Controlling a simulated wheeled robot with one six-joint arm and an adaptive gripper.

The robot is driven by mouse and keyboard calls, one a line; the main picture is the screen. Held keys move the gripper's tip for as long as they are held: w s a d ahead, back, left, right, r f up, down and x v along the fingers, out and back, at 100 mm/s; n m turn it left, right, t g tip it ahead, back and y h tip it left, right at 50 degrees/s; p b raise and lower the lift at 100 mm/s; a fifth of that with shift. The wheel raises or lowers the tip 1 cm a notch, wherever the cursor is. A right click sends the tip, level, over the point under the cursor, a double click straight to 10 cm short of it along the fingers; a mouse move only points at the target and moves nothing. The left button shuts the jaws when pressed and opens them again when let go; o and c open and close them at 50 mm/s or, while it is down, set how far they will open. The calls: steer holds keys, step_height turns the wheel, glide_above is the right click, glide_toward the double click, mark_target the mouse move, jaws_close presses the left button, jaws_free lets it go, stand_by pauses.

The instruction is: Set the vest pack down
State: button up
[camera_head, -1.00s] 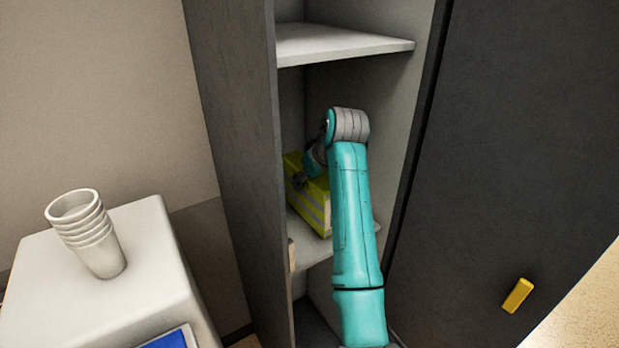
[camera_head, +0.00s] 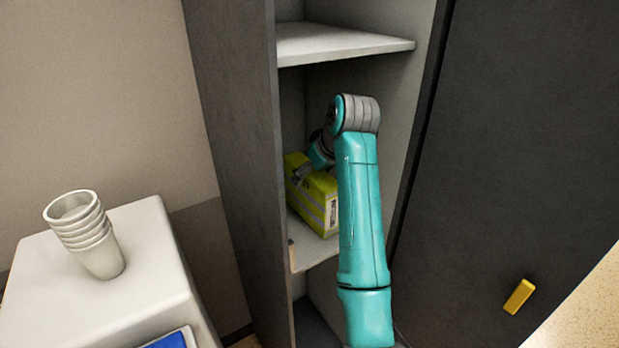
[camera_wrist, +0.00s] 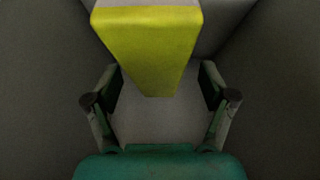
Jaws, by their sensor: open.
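The vest pack (camera_head: 318,200) is a yellow-green block with a pale grey band and a white label on its end. It rests on the lower shelf (camera_head: 309,253) inside the grey locker, partly hidden by my arm. In the wrist view, the vest pack (camera_wrist: 149,45) lies ahead of my gripper (camera_wrist: 160,80), whose two fingers stand wide apart, one on each side of its near end. Clear space shows between the fingers and the pack. In the head view my gripper is small and dark near the top of the pack, its fingers hard to make out.
An upper shelf (camera_head: 340,43) is above my arm. The locker's left wall (camera_head: 235,130) and the dark door (camera_head: 520,130) with a yellow handle (camera_head: 518,297) flank it. White stacked cups (camera_head: 84,233) stand on a white cabinet (camera_head: 150,240) at left.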

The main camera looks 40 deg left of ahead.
steer(key=v, duration=0.8)
stand_by(0.4)
